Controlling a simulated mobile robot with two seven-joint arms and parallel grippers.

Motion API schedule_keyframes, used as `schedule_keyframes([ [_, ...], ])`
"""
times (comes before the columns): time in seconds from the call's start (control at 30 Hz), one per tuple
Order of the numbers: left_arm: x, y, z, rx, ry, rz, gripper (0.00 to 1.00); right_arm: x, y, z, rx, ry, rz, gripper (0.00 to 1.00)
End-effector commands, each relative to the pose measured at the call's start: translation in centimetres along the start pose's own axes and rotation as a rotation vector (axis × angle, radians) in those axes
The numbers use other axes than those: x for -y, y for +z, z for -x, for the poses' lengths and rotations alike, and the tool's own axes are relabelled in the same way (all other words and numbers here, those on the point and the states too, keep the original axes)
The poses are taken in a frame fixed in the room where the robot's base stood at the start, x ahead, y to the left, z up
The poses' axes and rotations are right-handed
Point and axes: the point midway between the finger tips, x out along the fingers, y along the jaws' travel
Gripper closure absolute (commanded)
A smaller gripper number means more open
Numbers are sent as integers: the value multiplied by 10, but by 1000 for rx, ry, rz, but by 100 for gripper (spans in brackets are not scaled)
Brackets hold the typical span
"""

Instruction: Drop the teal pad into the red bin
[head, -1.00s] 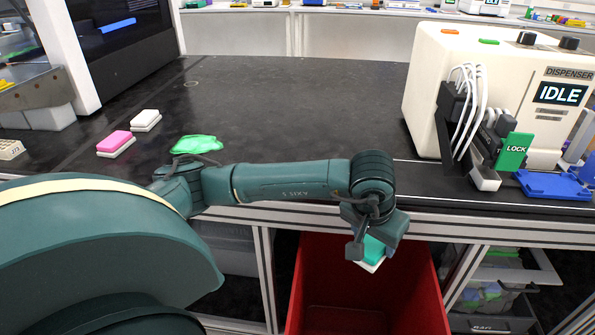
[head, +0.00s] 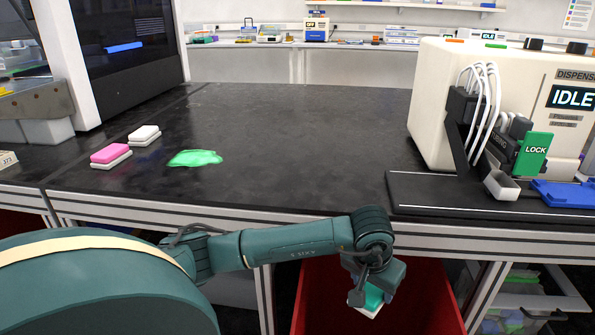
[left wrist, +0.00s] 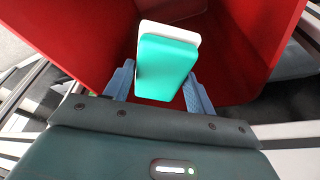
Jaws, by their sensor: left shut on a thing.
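The teal pad (head: 372,299) has a white layer on one face. My left gripper (head: 374,288) is shut on it, below the bench's front edge. In the left wrist view the teal pad (left wrist: 166,66) sits between the two blue-grey fingers of my left gripper (left wrist: 158,88). The red bin (head: 425,297) stands under the bench, open at the top. The pad is held over its opening, and the red walls (left wrist: 60,35) surround the pad in the left wrist view. My right gripper is not in view.
A pink pad (head: 109,154) and a white pad (head: 144,132) lie at the left of the black bench. A green puddle (head: 195,158) is near them. A dispenser (head: 500,110) stands at the right. The bench middle is clear.

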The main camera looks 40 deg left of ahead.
Motion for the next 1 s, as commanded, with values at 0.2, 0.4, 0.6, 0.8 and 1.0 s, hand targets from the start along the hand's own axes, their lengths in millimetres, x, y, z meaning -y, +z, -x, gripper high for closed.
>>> schedule_keyframes([
  [0.2,0,6,-21,0,1,0,69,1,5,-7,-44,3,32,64],
  [0.4,0,7,-23,-1,0,0,69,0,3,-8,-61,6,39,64],
  [0.6,0,7,-23,-1,0,0,43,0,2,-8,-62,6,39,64],
  [0.8,0,7,-23,-1,0,0,27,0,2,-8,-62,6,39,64],
  [1.0,0,7,-23,-1,0,0,19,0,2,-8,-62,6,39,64],
])
